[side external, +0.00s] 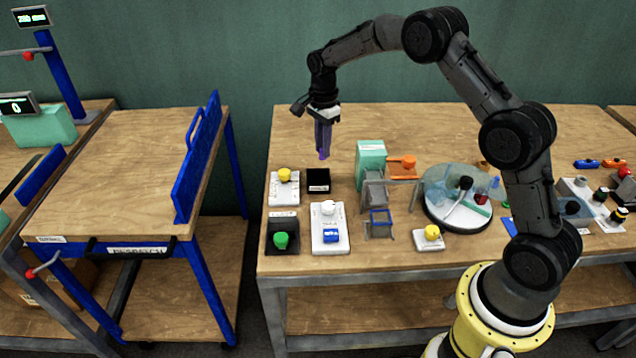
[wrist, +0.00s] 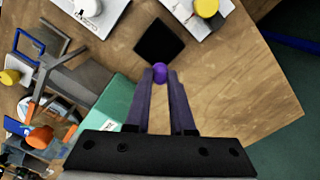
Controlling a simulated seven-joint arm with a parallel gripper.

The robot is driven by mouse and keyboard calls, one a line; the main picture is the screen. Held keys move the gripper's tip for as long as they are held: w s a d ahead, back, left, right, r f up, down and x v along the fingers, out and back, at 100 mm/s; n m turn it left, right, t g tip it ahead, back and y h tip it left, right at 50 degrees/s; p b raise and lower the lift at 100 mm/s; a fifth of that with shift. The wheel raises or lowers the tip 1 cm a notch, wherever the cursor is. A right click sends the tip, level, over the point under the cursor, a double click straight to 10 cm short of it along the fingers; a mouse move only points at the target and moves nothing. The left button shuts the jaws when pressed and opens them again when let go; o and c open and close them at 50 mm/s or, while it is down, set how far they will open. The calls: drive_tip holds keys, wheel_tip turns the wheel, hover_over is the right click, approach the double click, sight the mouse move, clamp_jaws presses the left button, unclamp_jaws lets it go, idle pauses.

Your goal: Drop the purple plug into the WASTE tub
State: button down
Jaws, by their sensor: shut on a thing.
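My gripper (side external: 323,148) is shut on the purple plug (wrist: 160,73), which shows between the fingertips in the wrist view. In the side view the plug (side external: 323,155) is a small purple bit at the fingertips, held in the air above the table. A small black square tub (side external: 318,187) with a white label on its front stands on the table below the gripper. The tub's dark opening (wrist: 160,43) lies just beyond the plug in the wrist view. Its label is too small to read, so I cannot confirm it says WASTE.
A white block with a yellow knob (side external: 284,188) stands left of the black tub. A mint-green box (side external: 370,160) stands to its right. In front are a dark tray with a green knob (side external: 281,240) and a white fixture (side external: 330,238). The table behind the tub is clear.

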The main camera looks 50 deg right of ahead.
drive_tip(key=shift+f, duration=2.7)
drive_tip(key=c, duration=0.7)
unclamp_jaws()
drive_tip(key=shift+r, duration=0.1)
wheel_tip(320, 180, up, 14)
drive_tip(key=shift+f, duration=0.15)
